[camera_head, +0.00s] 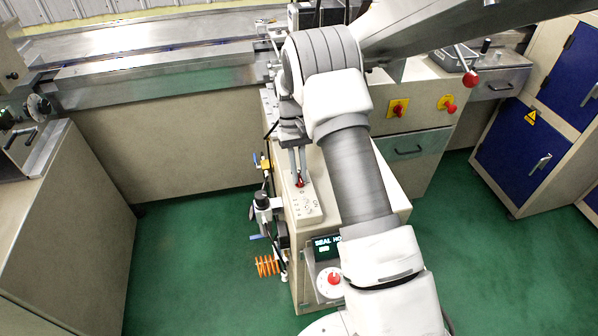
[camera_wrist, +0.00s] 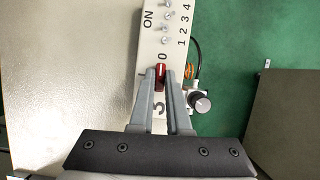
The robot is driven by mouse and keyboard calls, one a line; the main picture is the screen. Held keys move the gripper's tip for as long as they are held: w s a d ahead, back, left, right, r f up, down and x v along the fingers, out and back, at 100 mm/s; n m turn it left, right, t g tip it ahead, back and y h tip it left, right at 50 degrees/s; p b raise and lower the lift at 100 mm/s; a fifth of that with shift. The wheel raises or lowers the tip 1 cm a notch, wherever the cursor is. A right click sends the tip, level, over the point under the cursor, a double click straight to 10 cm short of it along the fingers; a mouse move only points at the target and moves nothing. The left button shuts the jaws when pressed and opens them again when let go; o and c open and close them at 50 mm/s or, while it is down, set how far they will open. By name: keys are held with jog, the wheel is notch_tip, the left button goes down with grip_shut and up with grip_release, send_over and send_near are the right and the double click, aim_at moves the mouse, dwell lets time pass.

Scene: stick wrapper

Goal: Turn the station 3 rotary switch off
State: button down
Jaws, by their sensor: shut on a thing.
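The station 3 rotary switch is a small red knob (camera_wrist: 160,75) on a pale panel (camera_wrist: 151,50). A "0" mark stands beyond it and a large "3" nearer my gripper. My gripper (camera_wrist: 161,72) is shut on the red knob, one fingertip on each side. The knob lies lengthwise between the fingers, roughly in line with the "0". In the head view my gripper (camera_head: 299,183) points down at the panel top (camera_head: 303,207), with the red knob (camera_head: 299,184) at its tips. The fingers partly hide the panel markings beside the knob.
Several small metal toggles (camera_wrist: 166,23) numbered 1 to 4 line the panel beyond the knob. A black round knob (camera_wrist: 201,103) is right of the fingers. A red push button (camera_head: 334,278) and display (camera_head: 326,248) sit on the cabinet front. Green floor (camera_head: 190,260) is open to the left.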

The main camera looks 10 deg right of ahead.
jog(key=c, duration=0.9)
grip_release()
jog(key=p+v, duration=0.2)
jog(key=v, duration=1.5)
jog(key=shift+r, duration=0.25)
jog(key=shift+a, duration=0.1)
